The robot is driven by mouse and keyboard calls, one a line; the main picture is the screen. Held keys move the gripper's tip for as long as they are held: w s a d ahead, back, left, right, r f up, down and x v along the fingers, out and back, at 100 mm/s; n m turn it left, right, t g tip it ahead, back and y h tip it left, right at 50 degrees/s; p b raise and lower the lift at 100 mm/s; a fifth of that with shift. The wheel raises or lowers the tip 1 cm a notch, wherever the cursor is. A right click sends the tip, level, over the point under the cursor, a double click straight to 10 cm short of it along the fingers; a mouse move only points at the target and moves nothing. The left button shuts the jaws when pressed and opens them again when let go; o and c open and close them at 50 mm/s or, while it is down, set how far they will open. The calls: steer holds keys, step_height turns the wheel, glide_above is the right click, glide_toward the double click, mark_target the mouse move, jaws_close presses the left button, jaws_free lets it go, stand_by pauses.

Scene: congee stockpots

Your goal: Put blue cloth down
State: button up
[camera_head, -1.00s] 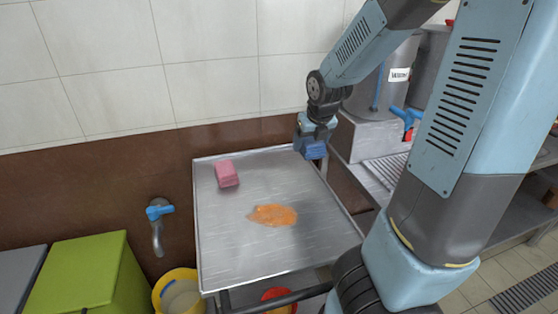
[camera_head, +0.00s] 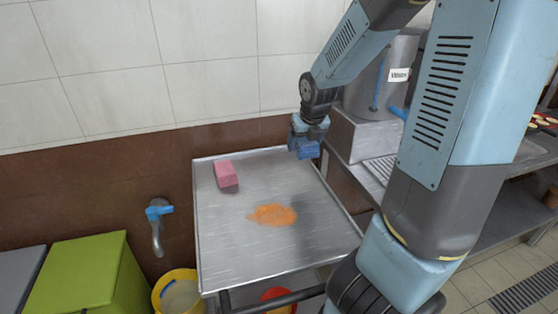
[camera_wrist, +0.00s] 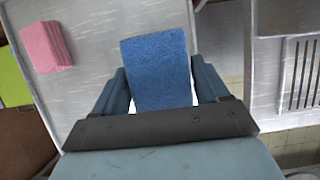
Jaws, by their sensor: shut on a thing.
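My gripper (camera_head: 307,146) is shut on the blue cloth (camera_head: 309,150), over the far right corner of the metal table (camera_head: 240,255). In the wrist view the blue cloth (camera_wrist: 158,70) is a textured rectangular block between the two fingers of my gripper (camera_wrist: 158,90). I cannot tell whether its underside touches the table top.
A pink block (camera_head: 226,173) lies on the table at the far left, and an orange spill (camera_head: 272,215) spreads over the middle. A grey counter with a large metal pot (camera_head: 390,75) stands to the right. A tiled wall is behind. The table's front half is clear.

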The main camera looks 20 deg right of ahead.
steer(key=shift+w+a+f, duration=0.35)
steer(key=shift+w, duration=0.35)
steer(key=shift+w+a+f, duration=0.35)
steer(key=shift+w+f, duration=0.05)
steer(key=shift+w, duration=0.25)
steer(key=shift+w+a+f, duration=0.35)
steer(key=shift+w, duration=0.35)
glide_above(282, 165)
steer(key=s, duration=0.1)
steer(key=shift+s+a+f, duration=0.1)
steer(key=shift+f, duration=1.35)
steer(key=shift+s+a+f, duration=0.1)
steer(key=shift+f, duration=1.3)
steer(key=shift+w+f, duration=0.2)
steer(key=shift+f, duration=1.4)
steer(key=shift+f, duration=0.1)
steer(key=o, duration=1)
steer(key=shift+s, duration=0.15)
steer(key=shift+d+f, duration=0.1)
